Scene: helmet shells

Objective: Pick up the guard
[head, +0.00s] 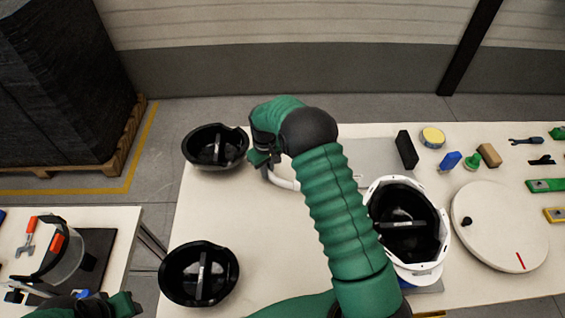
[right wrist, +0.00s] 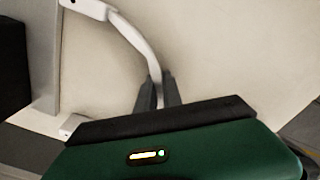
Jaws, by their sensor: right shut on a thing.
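The guard is a thin white curved strip (right wrist: 135,38). In the right wrist view it runs from the upper left down between the two dark fingers of my right gripper (right wrist: 157,92), which is shut on it. In the head view the guard (head: 283,182) shows as a white curve beside my right gripper (head: 262,160), partly hidden by my green right arm. I cannot tell whether it is clear of the table. My left gripper (head: 122,304) is at the lower left edge of the head view, partly cut off; its jaws are unclear.
Two black shells (head: 216,147) (head: 199,274) lie on the left of the white table (head: 240,220). A white helmet shell (head: 440,240) with black inside and a round white disc (head: 500,226) are right of my arm. Small blocks and tools lie farther right. A clear visor (head: 66,258) stands on the left table.

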